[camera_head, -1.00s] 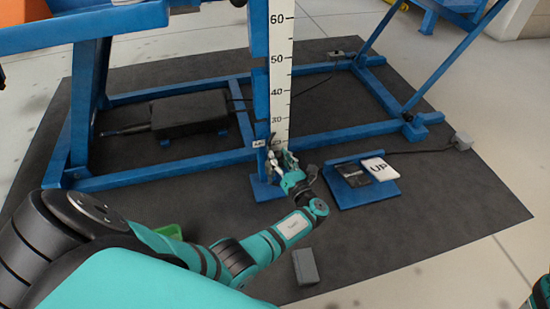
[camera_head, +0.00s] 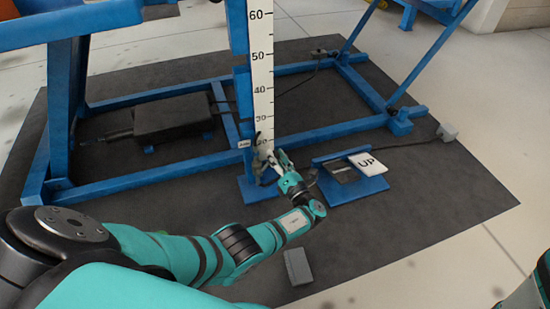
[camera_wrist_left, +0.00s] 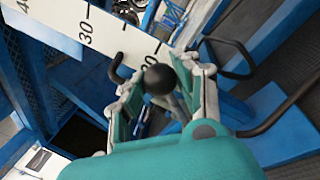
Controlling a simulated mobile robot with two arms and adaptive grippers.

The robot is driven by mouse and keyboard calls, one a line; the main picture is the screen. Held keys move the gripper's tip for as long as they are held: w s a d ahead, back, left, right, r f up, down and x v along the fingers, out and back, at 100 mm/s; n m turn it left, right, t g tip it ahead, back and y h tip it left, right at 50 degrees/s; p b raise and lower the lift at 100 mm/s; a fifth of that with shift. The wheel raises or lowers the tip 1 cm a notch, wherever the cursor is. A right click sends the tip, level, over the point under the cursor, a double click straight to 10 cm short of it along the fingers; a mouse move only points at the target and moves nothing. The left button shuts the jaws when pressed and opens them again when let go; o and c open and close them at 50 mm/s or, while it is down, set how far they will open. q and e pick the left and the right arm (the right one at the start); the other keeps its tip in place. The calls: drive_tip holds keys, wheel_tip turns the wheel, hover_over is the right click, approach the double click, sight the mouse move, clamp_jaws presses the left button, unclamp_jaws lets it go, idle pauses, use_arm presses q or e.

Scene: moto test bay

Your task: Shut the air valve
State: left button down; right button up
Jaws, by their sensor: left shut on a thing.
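My left gripper (camera_head: 268,166) is low at the foot of the blue post, in front of the lower end of the white ruler (camera_head: 263,80). In the left wrist view, a black ball knob (camera_wrist_left: 159,79) sits between the two fingers of the left gripper (camera_wrist_left: 163,85), which are shut on it. I take the knob to be the air valve's handle; the valve body is mostly hidden behind the fingers. A small label (camera_head: 244,144) is on the post beside the gripper. My right gripper is out of view; only a bit of teal arm shows at bottom right.
A blue pedal plate with a white "UP" pedal (camera_head: 367,163) and a dark pedal (camera_head: 340,172) lies right of the gripper. Blue frame rails (camera_head: 340,131) run behind. A grey block (camera_head: 299,266) lies on the dark mat (camera_head: 420,210), whose front right is clear. Black hoses bend near the gripper.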

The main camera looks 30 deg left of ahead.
use_arm(q)
drive_tip(key=c, duration=0.9)
unclamp_jaws()
drive_tip(key=v, duration=0.7)
drive_tip(key=shift+s+d, duration=0.15)
